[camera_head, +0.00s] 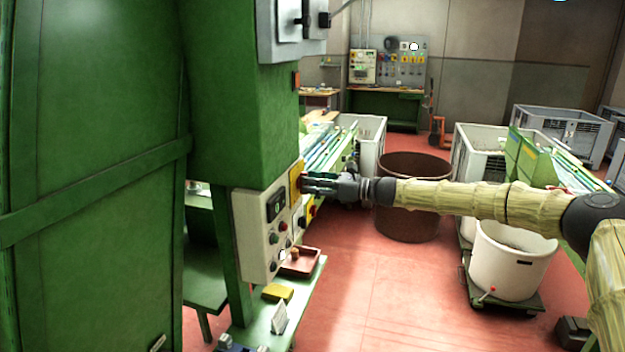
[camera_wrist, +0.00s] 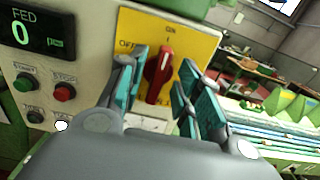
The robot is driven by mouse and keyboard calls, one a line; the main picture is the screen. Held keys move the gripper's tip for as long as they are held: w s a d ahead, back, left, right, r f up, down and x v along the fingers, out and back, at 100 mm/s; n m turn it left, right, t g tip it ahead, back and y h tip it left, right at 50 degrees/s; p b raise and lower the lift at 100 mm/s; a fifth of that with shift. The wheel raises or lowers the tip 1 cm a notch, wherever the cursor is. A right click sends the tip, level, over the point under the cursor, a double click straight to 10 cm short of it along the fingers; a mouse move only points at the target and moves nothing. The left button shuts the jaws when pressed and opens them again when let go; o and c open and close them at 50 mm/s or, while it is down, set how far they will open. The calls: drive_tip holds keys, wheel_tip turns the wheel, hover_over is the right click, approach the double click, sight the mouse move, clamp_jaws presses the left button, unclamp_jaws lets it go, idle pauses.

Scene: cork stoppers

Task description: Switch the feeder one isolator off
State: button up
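A red isolator handle (camera_wrist: 160,76) sits on a yellow plate (camera_wrist: 196,44) marked ON at the top and OFF at the left. The handle stands nearly upright, its upper end towards ON. My gripper (camera_wrist: 163,72) is open, with one teal-padded finger on each side of the handle. I cannot tell whether either finger touches it. In the head view, my gripper (camera_head: 306,185) reaches in from the right to the yellow plate (camera_head: 296,178) on the side of the control box; the handle is hidden there. No feeder number is readable on the plate.
The pale control box (camera_head: 252,220) carries a display reading 0 (camera_wrist: 27,32), a green button (camera_wrist: 25,82) and a red button (camera_wrist: 64,91). A second yellow plate (camera_head: 312,208) sits beyond it. A brown tray (camera_head: 302,262) lies on the green bench below.

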drive_tip(key=shift+a, duration=0.1)
clamp_jaws()
drive_tip(key=shift+f+n+b, duration=0.2)
drive_tip(key=shift+n+b, duration=0.1)
drive_tip(key=shift+b, duration=0.45)
drive_tip(key=n+b, duration=0.5)
drive_tip(key=b, duration=0.3)
drive_tip(key=n+b, duration=0.6)
drive_tip(key=b, duration=0.3)
drive_tip(key=n+b, duration=0.6)
drive_tip(key=b, duration=0.3)
drive_tip(key=shift+s+a+f, duration=0.15)
drive_tip(key=shift+s+f, duration=0.15)
drive_tip(key=shift+n+b, duration=0.3)
